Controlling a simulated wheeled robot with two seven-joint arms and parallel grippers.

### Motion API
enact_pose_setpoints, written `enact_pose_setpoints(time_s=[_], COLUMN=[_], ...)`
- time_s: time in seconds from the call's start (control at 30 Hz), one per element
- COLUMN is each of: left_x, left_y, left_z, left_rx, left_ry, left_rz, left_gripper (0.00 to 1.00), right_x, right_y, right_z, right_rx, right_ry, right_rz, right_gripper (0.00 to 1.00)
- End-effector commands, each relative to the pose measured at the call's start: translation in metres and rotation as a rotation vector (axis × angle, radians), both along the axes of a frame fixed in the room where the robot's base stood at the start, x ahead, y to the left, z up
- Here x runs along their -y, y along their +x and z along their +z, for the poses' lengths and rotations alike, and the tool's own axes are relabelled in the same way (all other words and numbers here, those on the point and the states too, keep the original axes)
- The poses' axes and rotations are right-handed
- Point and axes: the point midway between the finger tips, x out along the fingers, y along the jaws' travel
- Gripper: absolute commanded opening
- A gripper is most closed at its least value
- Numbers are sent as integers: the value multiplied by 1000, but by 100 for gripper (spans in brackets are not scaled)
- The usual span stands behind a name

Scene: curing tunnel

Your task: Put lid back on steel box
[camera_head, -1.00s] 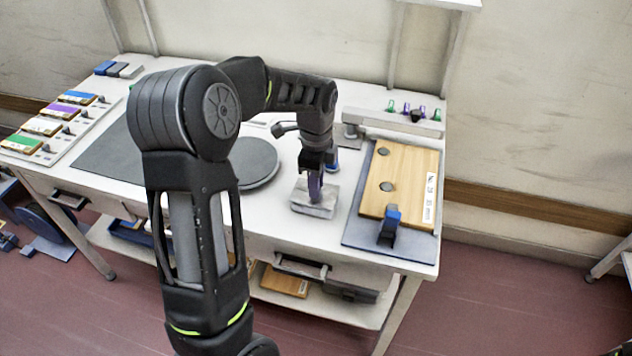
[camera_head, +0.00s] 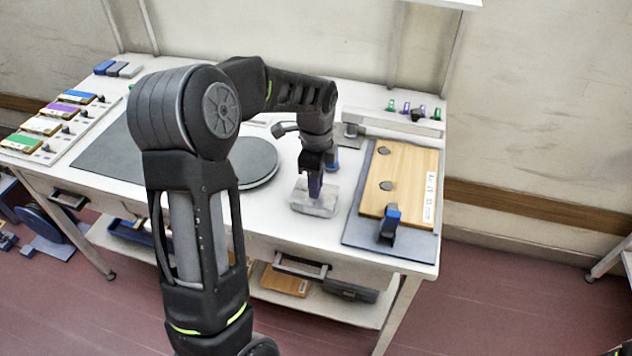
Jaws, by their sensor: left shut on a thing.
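The small steel box (camera_head: 314,206) stands on the white bench, left of the wooden board. My left gripper (camera_head: 316,187) points down over the middle of the box and is shut on the lid. The lid is mostly hidden by the fingers and blends with the box top. I cannot tell whether it sits flat on the rim or slightly above it.
A wooden board (camera_head: 408,170) with round grey pieces and a blue-topped clamp (camera_head: 390,225) lie on a grey mat to the right. A dark round plate (camera_head: 258,163) is on the left. Little bare bench separates them from the box.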

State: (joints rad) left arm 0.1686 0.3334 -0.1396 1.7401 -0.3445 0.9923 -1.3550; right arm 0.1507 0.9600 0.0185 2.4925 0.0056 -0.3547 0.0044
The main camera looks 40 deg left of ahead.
Motion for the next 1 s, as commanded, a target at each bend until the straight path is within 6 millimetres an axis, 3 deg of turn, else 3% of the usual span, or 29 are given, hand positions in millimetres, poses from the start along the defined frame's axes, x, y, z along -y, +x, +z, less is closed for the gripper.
enact_pose_setpoints(time_s=[0.77,0.8,1.0], left_x=[0,0,0], left_y=[0,0,0], left_z=[0,0,0], left_rx=[0,0,0], left_ry=[0,0,0], left_rz=[0,0,0], left_gripper=[0,24,40], right_x=[0,0,0], right_y=[0,0,0], right_z=[0,0,0], right_rx=[0,0,0], right_ry=[0,0,0], right_rz=[0,0,0], right_gripper=[49,49,49])
